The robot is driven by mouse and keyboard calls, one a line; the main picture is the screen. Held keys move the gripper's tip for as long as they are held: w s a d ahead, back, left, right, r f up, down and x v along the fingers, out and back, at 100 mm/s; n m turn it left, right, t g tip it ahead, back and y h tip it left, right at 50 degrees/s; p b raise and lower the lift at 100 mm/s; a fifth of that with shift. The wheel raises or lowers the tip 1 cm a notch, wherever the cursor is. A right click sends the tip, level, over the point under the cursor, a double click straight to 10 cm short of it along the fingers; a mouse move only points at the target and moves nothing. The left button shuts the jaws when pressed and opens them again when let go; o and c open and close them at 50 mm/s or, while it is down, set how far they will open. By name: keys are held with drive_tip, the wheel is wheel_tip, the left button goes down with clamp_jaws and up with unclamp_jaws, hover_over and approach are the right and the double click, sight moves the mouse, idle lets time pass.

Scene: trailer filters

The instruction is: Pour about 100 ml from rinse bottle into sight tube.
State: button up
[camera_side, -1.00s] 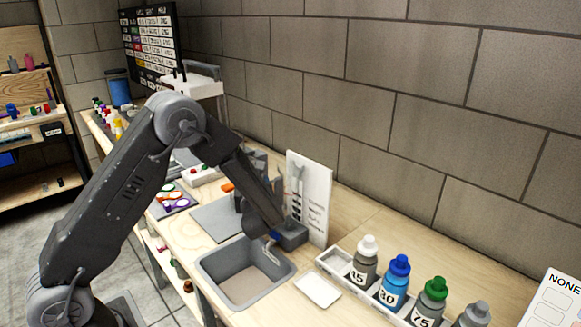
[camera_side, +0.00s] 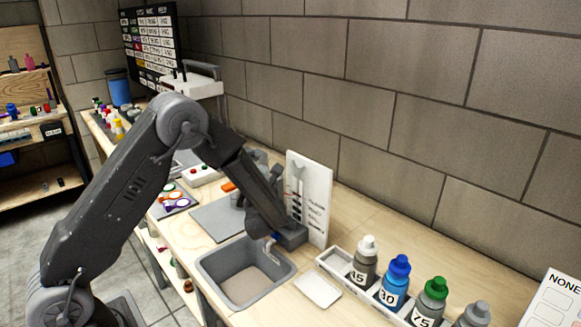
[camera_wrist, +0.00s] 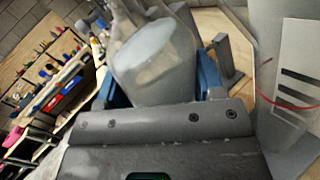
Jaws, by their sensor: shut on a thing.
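In the wrist view my gripper (camera_wrist: 158,84) has its blue fingers shut on the sides of a pale grey, translucent bottle, the rinse bottle (camera_wrist: 155,55). The bottle fills the upper middle and its far end is hard to make out. In the side view my forearm hides most of the gripper and bottle. A white upright board (camera_side: 318,195) with dark marks and writing stands just right of my wrist. A narrow pale tube, seemingly the sight tube (camera_side: 298,183), shows at its front. In the wrist view, the marked grey-white surface at right carries a thin red line. Liquid levels cannot be read.
A grey sink (camera_side: 215,272) lies below my wrist, with a small white tray (camera_side: 318,291) beside it. A white rack (camera_side: 335,265) holds several numbered, capped bottles at right. A block wall stands close behind.

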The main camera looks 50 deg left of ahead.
sight(257, 164)
drive_tip(key=shift+m, duration=0.9)
drive_tip(key=r, duration=0.8)
drive_tip(key=shift+w+d+r, duration=0.15)
drive_tip(key=shift+d+r, duration=0.1)
drive_tip(key=shift+r, duration=0.1)
drive_tip(key=shift+w+d+r+m+t, duration=0.15)
drive_tip(key=shift+m+t, duration=0.15)
drive_tip(key=shift+m, duration=0.4)
drive_tip(key=shift+f+m, duration=0.25)
drive_tip(key=shift+m, duration=0.85)
drive_tip(key=shift+s+a+f+m+t, duration=0.15)
drive_tip(key=shift+f+m+t, duration=0.05)
drive_tip(key=shift+f+m, duration=0.35)
drive_tip(key=shift+s+a+f+m+t, duration=0.1)
drive_tip(key=shift+a+f+m+t, duration=0.1)
drive_tip(key=shift+f+m, duration=0.3)
drive_tip(key=shift+s+a+r+m+t, duration=0.15)
drive_tip(key=shift+r+m+t, duration=0.15)
drive_tip(key=shift+r+m, duration=0.5)
idle(1.1)
drive_tip(key=shift+s+f+m, duration=0.1)
drive_tip(key=shift+f+m, duration=0.2)
drive_tip(key=shift+m, duration=0.65)
